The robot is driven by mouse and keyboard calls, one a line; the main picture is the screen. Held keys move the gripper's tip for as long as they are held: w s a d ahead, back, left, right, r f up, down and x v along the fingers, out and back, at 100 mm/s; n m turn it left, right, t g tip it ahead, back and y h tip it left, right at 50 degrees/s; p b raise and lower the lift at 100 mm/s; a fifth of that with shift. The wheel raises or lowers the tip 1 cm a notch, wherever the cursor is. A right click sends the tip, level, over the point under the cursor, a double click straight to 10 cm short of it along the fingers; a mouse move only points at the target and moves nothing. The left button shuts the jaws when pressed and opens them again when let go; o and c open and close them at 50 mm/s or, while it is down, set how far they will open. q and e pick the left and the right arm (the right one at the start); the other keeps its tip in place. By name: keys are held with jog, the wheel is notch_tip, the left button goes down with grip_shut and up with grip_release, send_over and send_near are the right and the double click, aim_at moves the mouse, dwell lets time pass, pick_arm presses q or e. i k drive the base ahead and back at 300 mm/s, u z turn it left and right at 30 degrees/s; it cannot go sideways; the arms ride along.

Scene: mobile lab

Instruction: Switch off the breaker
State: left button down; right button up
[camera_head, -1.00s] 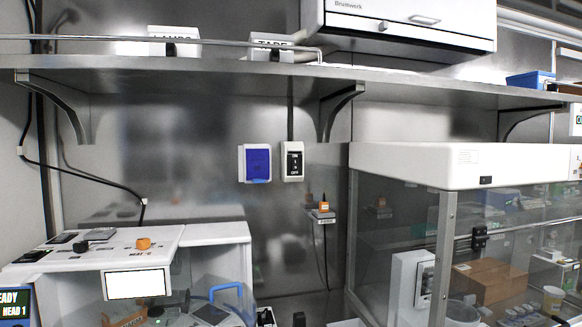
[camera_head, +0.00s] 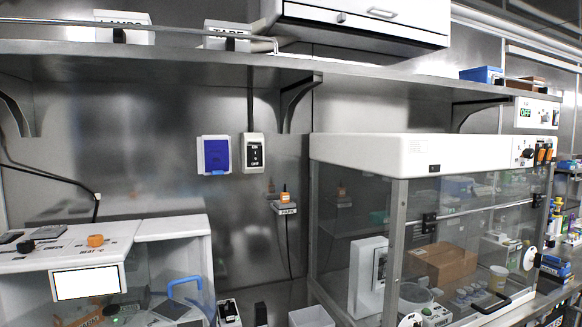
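A white wall switch box (camera_head: 254,153) with a black face marked ON at the top and lower markings too small to read is on the steel back wall under the shelf. No breaker is labelled as such in view, and I cannot tell the switch position. A white panel (camera_head: 536,113) with a green OFF sign stands at the right, above the clear-walled cabinet. Below it are black and orange controls (camera_head: 540,154) on the cabinet's white top. Neither of my grippers is in view.
A blue-covered socket (camera_head: 214,155) is left of the switch box. An orange plug (camera_head: 285,198) sits below it. A steel shelf (camera_head: 150,52) runs above. A white machine (camera_head: 170,227) stands at the left and the clear-walled cabinet (camera_head: 360,150) at the right.

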aim_at(255, 154)
jog(key=z, duration=1.6)
jog(key=i, duration=0.9)
jog(key=u, duration=1.2)
